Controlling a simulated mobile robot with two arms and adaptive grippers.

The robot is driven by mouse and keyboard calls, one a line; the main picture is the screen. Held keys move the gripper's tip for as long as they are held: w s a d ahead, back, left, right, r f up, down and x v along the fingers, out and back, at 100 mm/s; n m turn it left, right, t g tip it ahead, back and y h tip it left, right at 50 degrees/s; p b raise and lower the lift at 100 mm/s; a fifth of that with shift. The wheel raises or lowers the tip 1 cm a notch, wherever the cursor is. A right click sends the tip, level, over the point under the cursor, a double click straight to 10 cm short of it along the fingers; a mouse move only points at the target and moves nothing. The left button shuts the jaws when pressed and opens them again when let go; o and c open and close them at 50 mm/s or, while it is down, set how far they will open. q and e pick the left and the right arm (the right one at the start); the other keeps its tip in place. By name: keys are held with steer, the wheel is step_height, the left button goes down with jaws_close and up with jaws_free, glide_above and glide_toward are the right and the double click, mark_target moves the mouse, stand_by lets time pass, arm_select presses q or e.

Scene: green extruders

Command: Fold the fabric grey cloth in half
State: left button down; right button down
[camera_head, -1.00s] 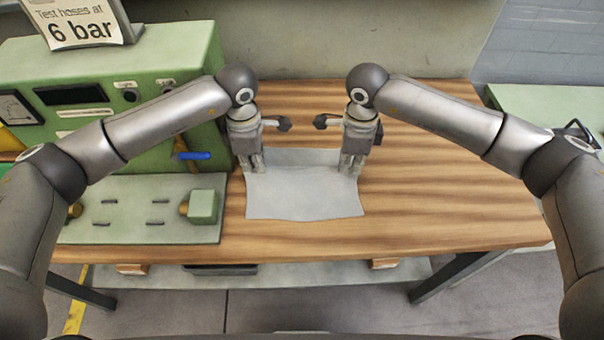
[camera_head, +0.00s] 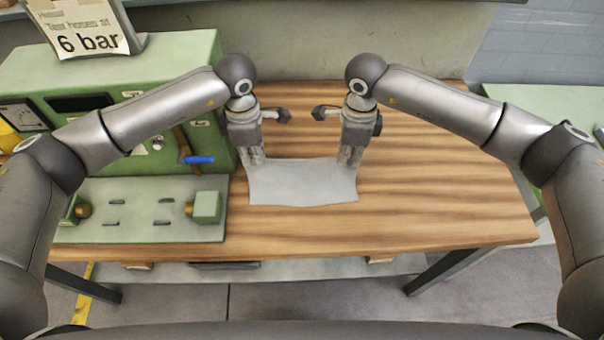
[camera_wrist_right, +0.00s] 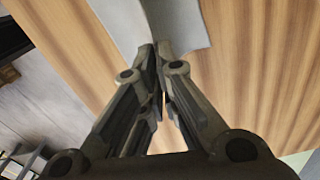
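The grey cloth (camera_head: 303,185) lies on the wooden table in front of my two grippers, with its near edge slightly wavy. My left gripper (camera_head: 257,162) points down at the cloth's far left corner, its fingers close together on the cloth. My right gripper (camera_head: 347,163) points down at the far right corner. In the right wrist view the fingertips of the right gripper (camera_wrist_right: 161,50) meet at the edge of the cloth (camera_wrist_right: 184,28), which shows a bend there. The exact grip on the left corner is small in view.
A green test bench (camera_head: 130,95) with a blue-handled valve (camera_head: 198,159) stands at the left. Its green plate (camera_head: 150,225) lies left of the cloth. The wooden table (camera_head: 440,195) is clear to the right and in front of the cloth.

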step_height(320, 180, up, 9)
steer(key=p, duration=0.8)
steer(key=shift+f, duration=0.15)
